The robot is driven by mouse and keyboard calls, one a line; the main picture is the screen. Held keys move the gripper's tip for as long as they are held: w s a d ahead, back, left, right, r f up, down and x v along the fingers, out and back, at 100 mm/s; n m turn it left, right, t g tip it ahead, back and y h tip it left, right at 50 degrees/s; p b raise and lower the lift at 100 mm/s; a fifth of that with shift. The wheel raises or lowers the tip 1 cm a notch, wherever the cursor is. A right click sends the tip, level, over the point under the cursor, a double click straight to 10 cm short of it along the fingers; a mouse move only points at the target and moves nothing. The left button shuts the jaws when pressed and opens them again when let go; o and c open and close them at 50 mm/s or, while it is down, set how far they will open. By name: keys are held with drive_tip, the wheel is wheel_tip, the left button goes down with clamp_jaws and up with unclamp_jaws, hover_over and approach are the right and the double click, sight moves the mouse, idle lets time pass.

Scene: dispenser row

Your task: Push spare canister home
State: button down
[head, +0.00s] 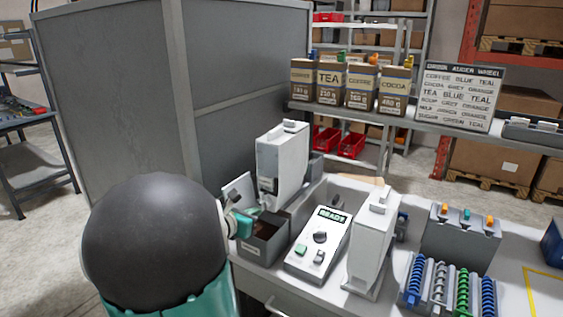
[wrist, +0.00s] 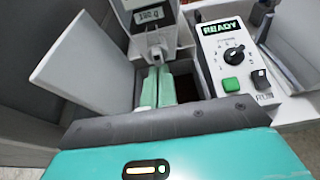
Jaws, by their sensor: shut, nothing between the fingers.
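Two white canisters stand on the bench in the head view: one (head: 283,160) at the back left and one (head: 374,240) at the front right. I cannot tell which is the spare. The back-left one also shows at the top of the wrist view (wrist: 152,17), with a small label and a grey spout low on its front. My gripper (head: 246,222) is at the left of the bench, its fingers low in front of that canister and over a grey bin (head: 264,250). In the wrist view my green fingers (wrist: 157,86) lie together and hold nothing. Contact with the canister cannot be made out.
A control box (head: 318,243) reading READY, with a knob and green button, stands right of the bin. A white panel (wrist: 84,64) leans left of my fingers. Coloured augers (head: 461,287) stand at the right. Ingredient packs (head: 329,83) and a sign (head: 459,95) are on the shelf behind.

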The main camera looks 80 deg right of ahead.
drive_tip(key=shift+d, duration=0.15)
drive_tip(key=shift+s+d, duration=0.3)
drive_tip(key=shift+d, duration=0.3)
drive_tip(key=shift+s+d, duration=0.25)
drive_tip(key=shift+d, duration=0.45)
drive_tip(key=w+a, duration=0.3)
drive_tip(key=a, duration=0.4)
drive_tip(key=shift+a, duration=0.15)
